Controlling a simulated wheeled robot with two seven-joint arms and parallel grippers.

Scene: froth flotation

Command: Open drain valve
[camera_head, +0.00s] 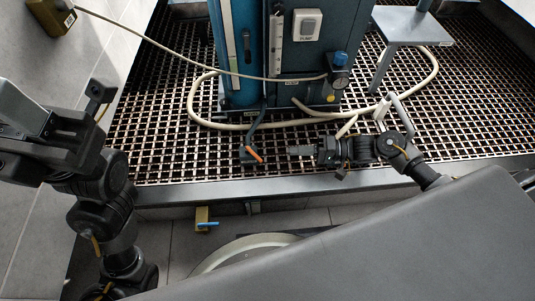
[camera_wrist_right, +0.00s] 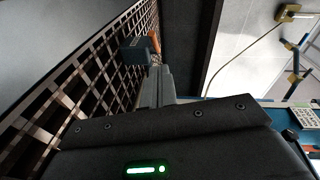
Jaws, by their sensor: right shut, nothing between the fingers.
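A small dark valve body (camera_head: 249,156) with an orange lever (camera_head: 255,154) sits low at the front of the grating, below the blue column, with a dark pipe leading up behind it. My right gripper (camera_head: 290,151) is just right of it, shut and empty, its fingertips pointing left at the lever with a small gap. In the right wrist view the valve body (camera_wrist_right: 135,51) and orange lever (camera_wrist_right: 154,41) show just beyond the shut fingers (camera_wrist_right: 157,84). My left arm (camera_head: 100,185) is at the left, away from the valve; its fingertips are not clear.
The blue column (camera_head: 237,50) and pump panel (camera_head: 305,58) stand behind the valve. A cream hose (camera_head: 200,115) loops over the grating (camera_head: 150,150). A brass valve with a blue lever (camera_head: 207,223) is below the platform's front edge (camera_head: 220,189). A grey stand (camera_head: 413,25) is at right.

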